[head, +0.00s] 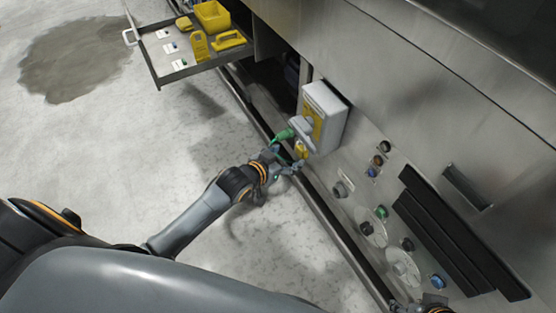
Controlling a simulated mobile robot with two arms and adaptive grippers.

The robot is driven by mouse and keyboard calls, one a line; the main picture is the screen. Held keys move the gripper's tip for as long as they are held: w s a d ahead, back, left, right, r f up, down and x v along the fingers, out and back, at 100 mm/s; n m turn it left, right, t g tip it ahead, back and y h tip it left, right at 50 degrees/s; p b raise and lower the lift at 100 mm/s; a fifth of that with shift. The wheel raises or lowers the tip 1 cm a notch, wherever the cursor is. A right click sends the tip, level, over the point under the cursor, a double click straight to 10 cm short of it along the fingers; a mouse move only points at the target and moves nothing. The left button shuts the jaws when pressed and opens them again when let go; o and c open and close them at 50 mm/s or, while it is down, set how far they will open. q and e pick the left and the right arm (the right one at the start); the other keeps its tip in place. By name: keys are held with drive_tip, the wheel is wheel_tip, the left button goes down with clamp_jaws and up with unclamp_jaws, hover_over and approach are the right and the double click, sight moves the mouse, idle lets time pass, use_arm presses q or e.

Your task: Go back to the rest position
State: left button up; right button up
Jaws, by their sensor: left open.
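My left gripper (291,157) is open, in the head view's middle, just below a grey switch box (325,112) on the machine's side. The fingers are small and partly overlap green and yellow items. A small yellow piece (301,150) hangs under the box's grey handle (302,136), close to the fingertips. I cannot tell whether the fingers touch it. A bit of my right arm's end, with orange rings, shows at the bottom edge near the panel; its fingers are not clear.
An open drawer (160,76) at upper left holds a yellow bin (212,17), yellow items and white tags. The steel panel carries several knobs, a blue button (438,282) and a black louvre (450,240). The concrete floor at left is clear, with a dark stain (75,55).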

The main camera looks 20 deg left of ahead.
use_arm(q)
drive_tip(key=shift+v, duration=2.25)
